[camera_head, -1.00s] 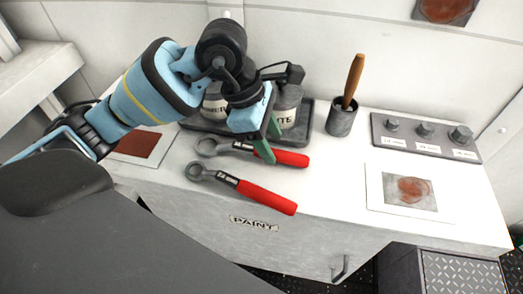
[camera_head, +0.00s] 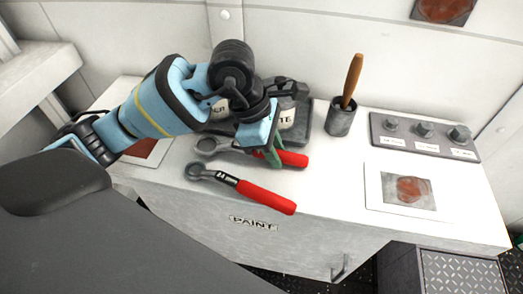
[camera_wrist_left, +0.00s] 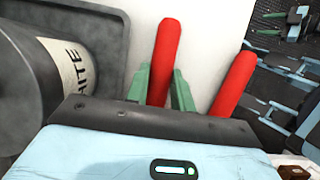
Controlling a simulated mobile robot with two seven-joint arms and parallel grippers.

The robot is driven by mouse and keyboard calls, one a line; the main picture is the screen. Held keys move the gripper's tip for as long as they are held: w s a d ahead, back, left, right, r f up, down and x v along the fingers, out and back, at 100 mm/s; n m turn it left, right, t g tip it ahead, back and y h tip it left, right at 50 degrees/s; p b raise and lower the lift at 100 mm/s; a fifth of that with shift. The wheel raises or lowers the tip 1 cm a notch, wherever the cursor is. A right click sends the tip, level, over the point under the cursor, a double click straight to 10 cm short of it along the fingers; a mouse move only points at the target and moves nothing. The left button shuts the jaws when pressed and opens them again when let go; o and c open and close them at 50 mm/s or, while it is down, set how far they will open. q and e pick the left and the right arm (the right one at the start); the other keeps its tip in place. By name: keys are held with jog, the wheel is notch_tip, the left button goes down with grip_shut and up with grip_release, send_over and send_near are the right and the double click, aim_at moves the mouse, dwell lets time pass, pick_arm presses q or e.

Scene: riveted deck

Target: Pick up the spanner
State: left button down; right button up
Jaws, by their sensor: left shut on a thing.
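Two spanners with red handles and grey ring heads lie on the white bench top. The rear spanner (camera_head: 294,159) is partly hidden by my left gripper (camera_head: 272,157). My left gripper is shut on the rear spanner's red handle, close to the dark shaft. In the left wrist view its green fingers (camera_wrist_left: 160,88) stand on both sides of that red handle (camera_wrist_left: 166,48). The front spanner (camera_head: 265,197) lies nearer the bench's front edge, apart from the gripper. Its handle also shows in the left wrist view (camera_wrist_left: 234,82).
Behind the gripper stand paint cans (camera_head: 290,113) in a dark tray. A dark cup (camera_head: 340,119) holds a wooden-handled tool. A grey block with several hex nuts (camera_head: 425,139) and a card with a rust patch (camera_head: 409,191) sit to the right.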

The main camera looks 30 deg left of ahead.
pick_arm(q)
jog(key=shift+r, duration=0.15)
jog(key=shift+r, duration=0.6)
notch_tip(320, 180, up, 2)
jog(key=shift+s+r, duration=0.1)
jog(key=shift+r, duration=0.05)
jog(key=s, duration=1.1)
jog(key=shift+a+r+b, duration=0.1)
jog(key=shift+r+b, duration=0.25)
jog(key=shift+r, duration=0.05)
jog(key=s+p, duration=0.1)
jog(key=p, duration=0.1)
jog(key=s+p, duration=0.2)
jog(key=p, duration=0.1)
jog(key=s+p, duration=0.1)
jog(key=p, duration=0.1)
jog(key=shift+s+r+p, duration=0.25)
jog(key=shift+s+p, duration=0.1)
pick_arm(e)
jog(key=w+r+t, duration=0.1)
jog(key=w+r, duration=0.3)
jog(key=r, duration=0.4)
jog(key=shift+w+d, duration=0.15)
jog(key=shift+d, duration=0.15)
jog(key=shift+r, duration=0.1)
